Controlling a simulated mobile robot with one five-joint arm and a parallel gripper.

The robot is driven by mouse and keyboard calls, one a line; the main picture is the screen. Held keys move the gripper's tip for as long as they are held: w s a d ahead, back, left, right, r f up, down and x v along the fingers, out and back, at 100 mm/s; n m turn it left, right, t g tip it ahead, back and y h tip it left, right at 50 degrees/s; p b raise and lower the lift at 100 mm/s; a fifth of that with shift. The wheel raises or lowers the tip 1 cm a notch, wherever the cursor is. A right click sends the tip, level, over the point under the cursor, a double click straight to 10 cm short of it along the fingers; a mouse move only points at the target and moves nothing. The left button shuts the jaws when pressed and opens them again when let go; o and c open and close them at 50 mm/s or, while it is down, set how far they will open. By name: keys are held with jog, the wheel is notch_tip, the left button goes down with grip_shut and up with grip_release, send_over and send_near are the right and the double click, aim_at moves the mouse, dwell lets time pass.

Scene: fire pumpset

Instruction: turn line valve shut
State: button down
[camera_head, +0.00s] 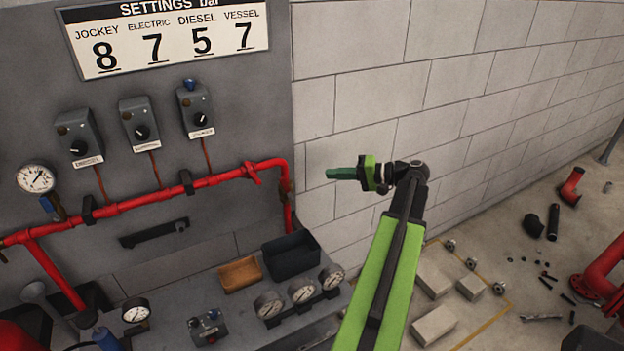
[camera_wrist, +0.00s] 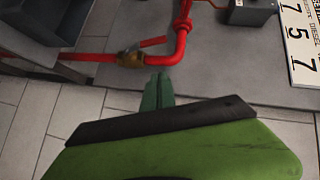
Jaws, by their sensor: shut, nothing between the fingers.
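A brass valve (camera_wrist: 130,58) with a short red lever (camera_wrist: 153,42) sits on a red pipe just below its bend in the wrist view. The lever slants away from the valve at an angle to the pipe. In the head view the valve (camera_head: 286,187) is small, on the pipe's downward run, and its lever is hard to make out. My gripper (camera_head: 333,173) is shut and empty, its green fingers pointing left, to the right of the valve in the picture. In the wrist view the fingertips (camera_wrist: 158,76) appear near the pipe bend, with no clear contact.
Below are a dark bin (camera_head: 291,257), a wooden tray (camera_head: 241,275) and more gauges. A block wall (camera_head: 480,95) stands behind my arm. Loose parts lie on the floor at right.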

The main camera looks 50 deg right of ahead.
aim_at(287, 189)
jog(key=s+a+b+x, duration=0.1)
jog(key=a+b+x, duration=0.1)
jog(key=x, duration=1)
jog(key=shift+f+b, duration=0.35)
jog(key=shift+b, duration=0.2)
